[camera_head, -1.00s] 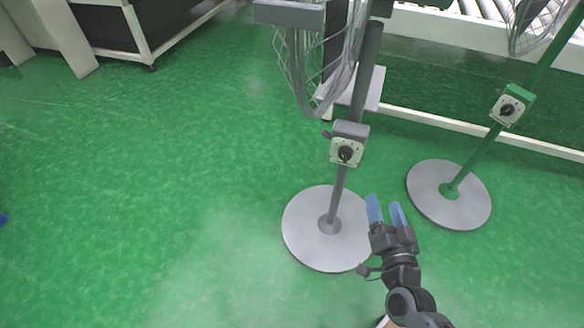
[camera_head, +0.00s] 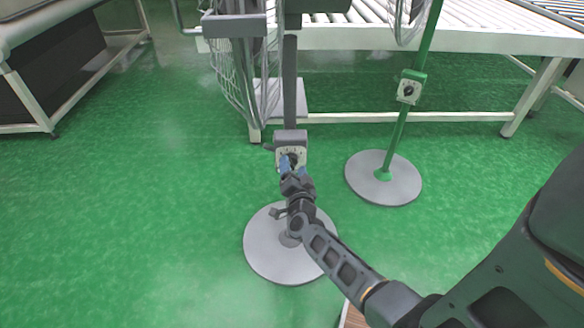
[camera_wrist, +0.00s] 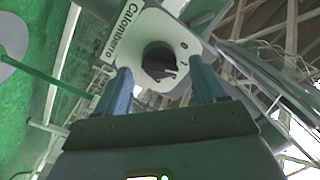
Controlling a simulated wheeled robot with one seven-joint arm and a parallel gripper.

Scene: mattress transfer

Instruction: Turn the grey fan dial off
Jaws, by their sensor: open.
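The grey fan (camera_head: 290,85) stands upright on a round grey base (camera_head: 262,262). Its control box (camera_head: 290,138) sits on the pole. In the wrist view the white dial plate (camera_wrist: 187,45) carries a black dial (camera_wrist: 160,62) and printed markings. My gripper (camera_head: 292,166) is open in front of the plate, and its blue fingers partly cover the dial in the head view. In the wrist view my gripper (camera_wrist: 163,88) has one finger on each side of the dial. I cannot tell whether the fingers touch it.
A green fan (camera_head: 402,115) with its own dial stands to the right on a grey base (camera_head: 360,180). A white-framed roller conveyor (camera_head: 450,38) runs behind. A dark bench with a pale frame (camera_head: 62,108) is at the left. Green floor is open at front left.

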